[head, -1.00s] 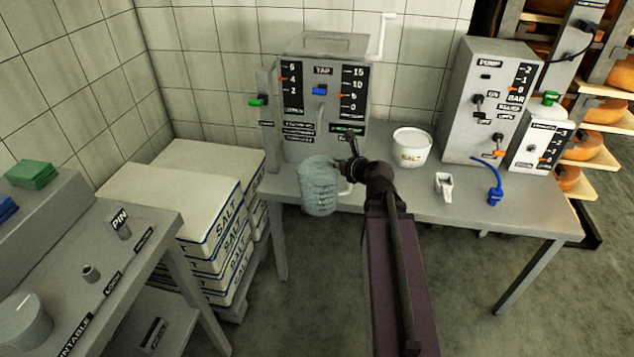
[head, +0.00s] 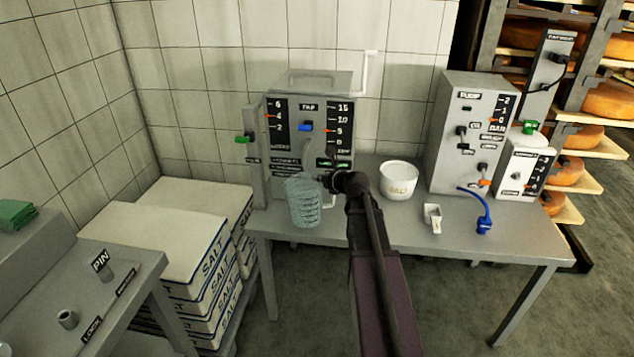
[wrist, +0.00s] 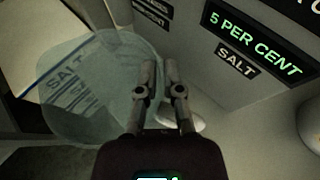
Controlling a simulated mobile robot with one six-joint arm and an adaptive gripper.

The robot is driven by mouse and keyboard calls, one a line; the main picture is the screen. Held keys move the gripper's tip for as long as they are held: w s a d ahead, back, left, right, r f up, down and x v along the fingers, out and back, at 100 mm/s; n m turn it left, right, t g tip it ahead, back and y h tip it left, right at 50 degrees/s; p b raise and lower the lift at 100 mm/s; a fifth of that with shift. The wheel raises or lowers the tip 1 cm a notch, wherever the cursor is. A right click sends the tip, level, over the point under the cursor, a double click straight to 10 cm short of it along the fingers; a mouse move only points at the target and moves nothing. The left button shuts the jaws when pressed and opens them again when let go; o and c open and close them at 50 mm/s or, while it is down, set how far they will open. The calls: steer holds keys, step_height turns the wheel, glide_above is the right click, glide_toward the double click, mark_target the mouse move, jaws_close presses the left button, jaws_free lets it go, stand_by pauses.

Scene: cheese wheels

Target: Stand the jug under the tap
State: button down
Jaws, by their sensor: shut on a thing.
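The jug (head: 303,203) is a ribbed, see-through, pale green vessel in front of the grey tap cabinet (head: 335,115). It looks roughly upright near the table's front edge. My gripper (head: 331,182) is at its right side, shut on it. In the wrist view the jug (wrist: 95,95) fills the left, with my fingertips (wrist: 160,70) close together at its side.
The table (head: 470,235) also holds a white salt tub (head: 398,180), a white scoop (head: 432,217), a pump cabinet (head: 465,150) and a blue hose (head: 485,210). Salt sacks (head: 160,230) are stacked at left. A lit 5 per cent salt sign (wrist: 250,40) is close by.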

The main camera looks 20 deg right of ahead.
mark_target(318, 171)
steer(key=w, duration=0.2)
steer(key=w+d, duration=0.1)
steer(key=w, duration=0.1)
steer(key=shift+d+f, duration=0.2)
steer(key=shift+f+b, duration=1.75)
steer(key=shift+b, duration=0.15)
steer(key=shift+f, duration=0.1)
steer(key=c, duration=0.8)
jaws_free()
